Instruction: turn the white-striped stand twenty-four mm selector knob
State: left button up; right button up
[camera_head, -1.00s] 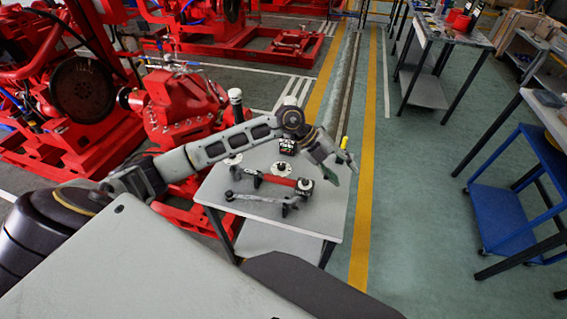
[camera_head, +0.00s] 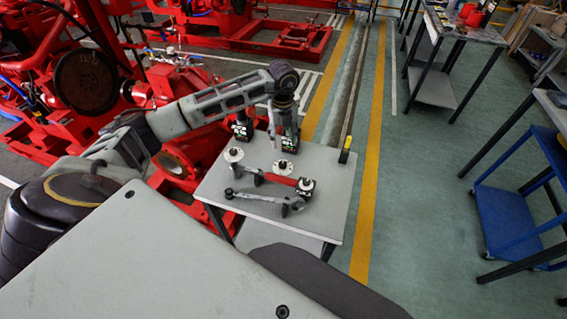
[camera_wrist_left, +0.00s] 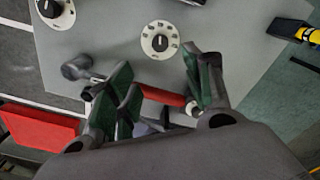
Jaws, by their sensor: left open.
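Several selector knobs are on the grey table (camera_head: 325,222): a white dial with a black knob (camera_head: 283,167) near the middle, another dial (camera_head: 233,155) to its left, and a smaller white-topped one (camera_head: 305,184) by the red-handled tool. The first two dials also show in the left wrist view, the middle one (camera_wrist_left: 160,40) and the left one (camera_wrist_left: 52,9). White stripes on a stand are too small to tell. My left gripper (camera_head: 285,115) points down over the table's back part. In the wrist view its green-padded fingers (camera_wrist_left: 160,92) are open and apart, below the middle dial in the picture.
A red-handled tool (camera_head: 276,179) and a grey wrench (camera_head: 262,198) lie in front of the dials. A black tool (camera_head: 243,130) stands at the back left, and a yellow-black item (camera_head: 346,149) at the right edge.

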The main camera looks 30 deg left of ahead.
aim_at(283, 164)
pick_arm(q)
jog(key=shift+f, duration=0.1)
jog(key=shift+f+p, duration=0.5)
jog(key=shift+f, duration=6.35)
jog(key=shift+c, duration=0.2)
jog(key=c, duration=1)
